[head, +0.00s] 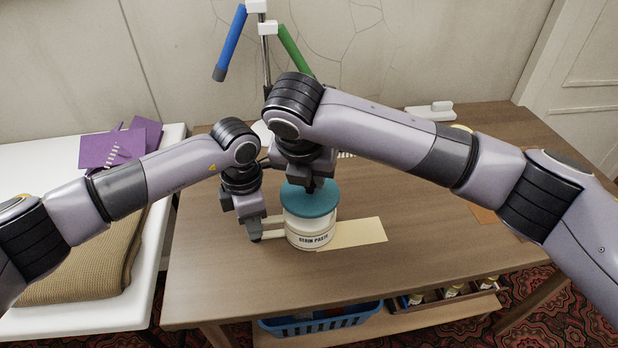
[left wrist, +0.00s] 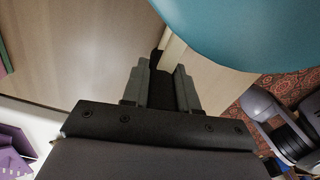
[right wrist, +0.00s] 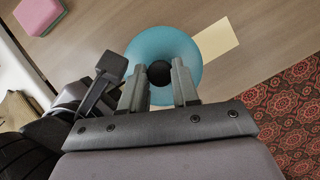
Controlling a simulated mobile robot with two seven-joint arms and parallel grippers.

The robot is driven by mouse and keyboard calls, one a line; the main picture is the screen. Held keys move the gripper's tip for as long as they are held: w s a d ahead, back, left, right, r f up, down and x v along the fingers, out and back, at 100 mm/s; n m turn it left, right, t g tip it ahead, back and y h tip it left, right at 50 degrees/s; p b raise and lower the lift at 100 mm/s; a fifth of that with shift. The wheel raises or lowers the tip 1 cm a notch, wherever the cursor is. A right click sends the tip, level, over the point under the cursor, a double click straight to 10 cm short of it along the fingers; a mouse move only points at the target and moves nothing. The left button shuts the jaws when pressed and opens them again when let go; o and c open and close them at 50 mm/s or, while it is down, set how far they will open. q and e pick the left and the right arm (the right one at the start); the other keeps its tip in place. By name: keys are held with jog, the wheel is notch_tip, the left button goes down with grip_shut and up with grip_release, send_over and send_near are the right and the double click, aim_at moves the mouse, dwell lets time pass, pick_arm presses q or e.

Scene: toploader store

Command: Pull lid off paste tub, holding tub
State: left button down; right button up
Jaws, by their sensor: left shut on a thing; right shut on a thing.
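The paste tub (head: 310,238) is a cream, labelled tub standing upright on the wooden table. Its teal round lid (head: 309,201) sits at its top; I cannot tell if there is a gap beneath it. My left gripper (head: 257,236) is at the tub's left side, shut on its cream handle (left wrist: 173,52). The teal lid also shows in the left wrist view (left wrist: 245,30). My right gripper (head: 308,186) points down from above, shut on the dark knob (right wrist: 159,73) in the lid's middle. The lid fills the centre of the right wrist view (right wrist: 190,50).
A pale card (head: 358,233) lies on the table (head: 215,285) beside the tub. A white bench (head: 150,245) with a brown cloth (head: 95,255) and purple items (head: 120,146) stands left. A stand with coloured arms (head: 230,45) rises behind. A blue basket (head: 320,322) sits below.

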pick_arm(q)
jog(key=c, duration=0.8)
grip_release()
jog(key=shift+f, duration=0.15)
jog(key=shift+r, duration=0.6)
notch_tip(320, 180, up, 11)
